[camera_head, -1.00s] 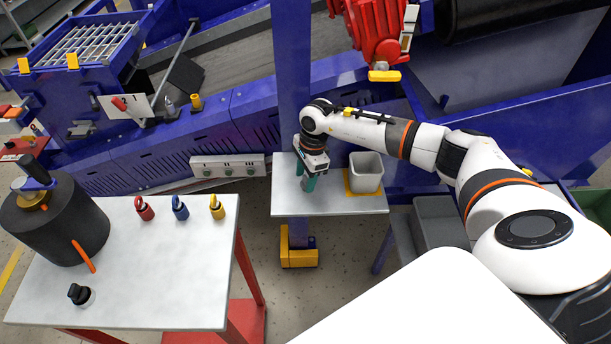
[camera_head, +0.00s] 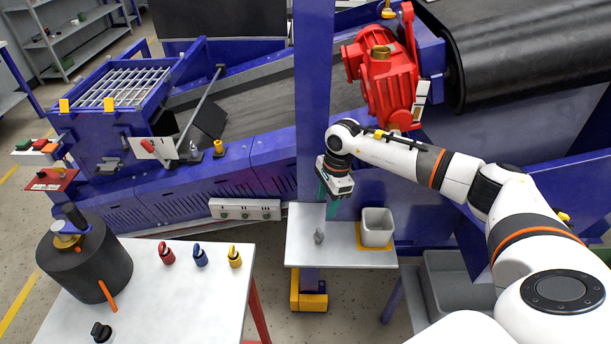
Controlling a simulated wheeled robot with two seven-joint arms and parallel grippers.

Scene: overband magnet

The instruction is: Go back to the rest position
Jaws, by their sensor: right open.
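My right gripper (camera_head: 329,203) has teal fingers and is open, pointing down above the back edge of the small grey shelf table (camera_head: 305,250). A small grey object (camera_head: 319,236) stands on that table just below and in front of the fingers, apart from them. My right arm (camera_head: 455,178) reaches in from the right side. My left gripper is not in view.
A pale square bin (camera_head: 377,228) stands on a yellow mat on the shelf table. A blue post (camera_head: 313,110) rises close behind the gripper. A red motor (camera_head: 388,85) hangs above. Red, blue and yellow padlocks (camera_head: 200,255) and a dark cylinder (camera_head: 84,262) are on the left table.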

